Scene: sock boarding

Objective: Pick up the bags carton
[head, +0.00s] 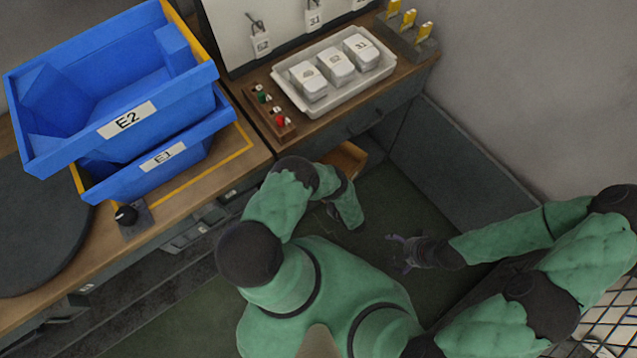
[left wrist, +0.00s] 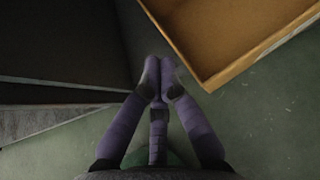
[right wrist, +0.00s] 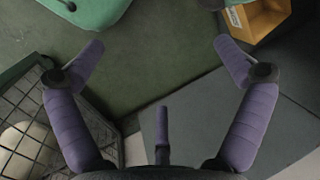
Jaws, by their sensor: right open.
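The brown open-topped carton, which I take for the bags carton, shows partly in the head view (head: 346,158) at the foot of the bench, with my left arm in front of it. It is large at the upper right of the left wrist view (left wrist: 215,75) and looks empty in the part that shows. It also shows at the top right of the right wrist view (right wrist: 262,20), with a white label. My left gripper (left wrist: 160,72) has its fingertips together beside the carton's near corner, with nothing seen between them. My right gripper (head: 404,252) is open and empty over the green floor (right wrist: 150,40).
On the bench, blue crate E2 (head: 160,108) sits on blue crate E1 (head: 190,152). A white tray (head: 318,107) holds three white boxes. A grey panel (head: 450,165) stands right of the carton. A wire basket (right wrist: 28,130) is at the left of the right wrist view.

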